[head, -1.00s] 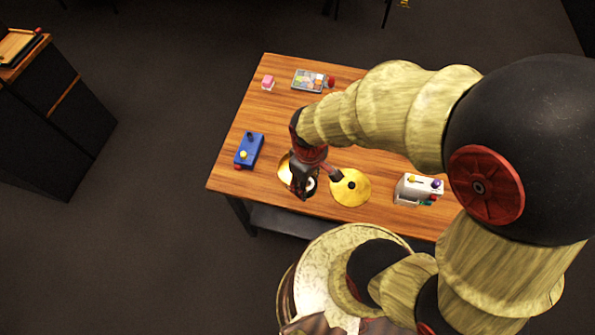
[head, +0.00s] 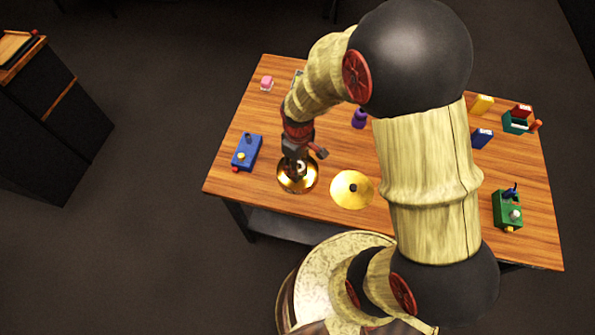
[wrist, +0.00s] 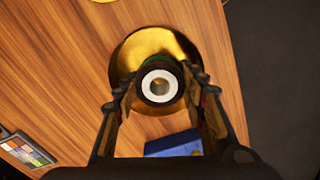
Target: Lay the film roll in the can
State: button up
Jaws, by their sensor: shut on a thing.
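The can (head: 300,188) is a round, shiny gold dish near the front left of the table. It also shows in the wrist view (wrist: 135,50). The film roll (wrist: 148,87) is a dark roll with a white ring at its centre. My gripper (wrist: 160,86) is shut on it, one finger on each side. In the head view my gripper (head: 296,168) points down over the can. In the wrist view the roll overlaps the near part of the can. I cannot tell whether it touches the can's floor. A yellow disc with a dark knob (head: 346,196) lies to the right, apart from the can.
A blue box with knobs (head: 247,151) stands left of the can. A pink block (head: 266,83) is at the back left. A green box (head: 507,210) and several small coloured items stand on the right. A colour palette (wrist: 25,150) shows in the wrist view. My arm hides the table's middle.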

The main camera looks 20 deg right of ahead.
jog(key=shift+w+f, duration=0.35)
jog(key=shift+f, duration=0.15)
jog(key=shift+w+f+b, duration=0.1)
jog(key=shift+f+b, duration=0.45)
jog(key=shift+f, duration=1)
jog(key=shift+f, duration=0.15)
jog(key=o, duration=1.2)
jog(key=shift+o, duration=0.2)
